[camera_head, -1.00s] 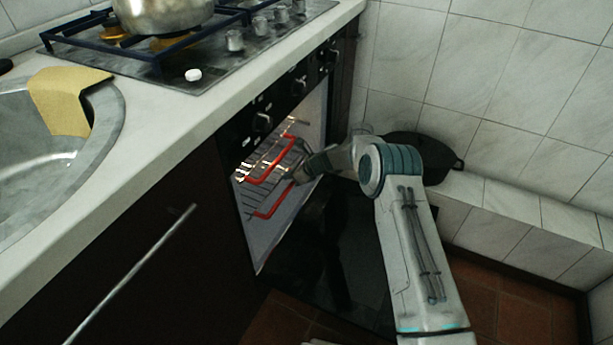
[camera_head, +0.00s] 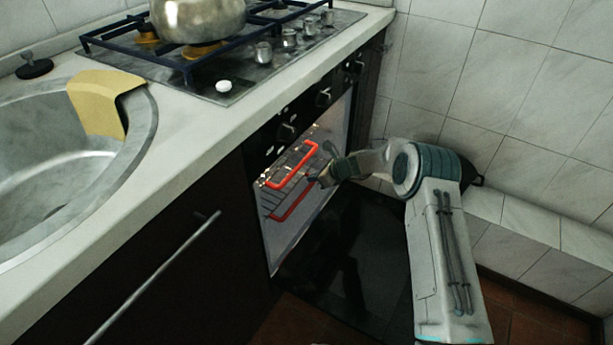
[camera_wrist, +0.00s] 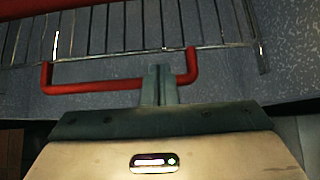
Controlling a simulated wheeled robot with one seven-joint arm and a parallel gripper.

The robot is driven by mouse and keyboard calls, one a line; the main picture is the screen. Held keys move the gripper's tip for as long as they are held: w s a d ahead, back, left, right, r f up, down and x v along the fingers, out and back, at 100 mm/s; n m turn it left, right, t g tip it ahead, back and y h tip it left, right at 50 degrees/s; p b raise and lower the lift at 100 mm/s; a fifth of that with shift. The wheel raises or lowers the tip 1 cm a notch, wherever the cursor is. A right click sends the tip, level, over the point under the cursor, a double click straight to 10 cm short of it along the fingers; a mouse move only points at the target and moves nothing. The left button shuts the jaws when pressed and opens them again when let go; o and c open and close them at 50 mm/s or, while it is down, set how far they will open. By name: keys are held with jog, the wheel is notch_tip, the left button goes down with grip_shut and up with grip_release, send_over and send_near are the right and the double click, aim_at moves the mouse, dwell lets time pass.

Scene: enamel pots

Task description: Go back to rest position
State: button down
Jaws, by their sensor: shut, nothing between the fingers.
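My gripper (camera_head: 316,179) is at the opening of the oven, its arm coming in from the right. In the wrist view my gripper (camera_wrist: 160,75) is shut, its fingers together with nothing between them. The fingertips appear close to a red handle (camera_wrist: 115,87) on a wire rack (camera_wrist: 140,25); I cannot tell if they touch. In the head view the oven rack shows red handles (camera_head: 292,167) inside the lit oven. The oven door (camera_head: 350,255) hangs open below my arm.
A metal pot (camera_head: 197,18) stands on the gas hob (camera_head: 270,55). The sink (camera_head: 60,150) with a yellow cloth (camera_head: 97,103) is at left. A dark pan, mostly hidden behind my arm, is by the tiled wall (camera_head: 520,90). A cabinet handle (camera_head: 155,275) sticks out at lower left.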

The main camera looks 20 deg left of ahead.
jog(key=p+v, duration=0.2)
jog(key=v, duration=0.3)
jog(key=shift+s+d+r, duration=0.1)
jog(key=shift+d+r, duration=0.1)
jog(key=shift+r, duration=0.05)
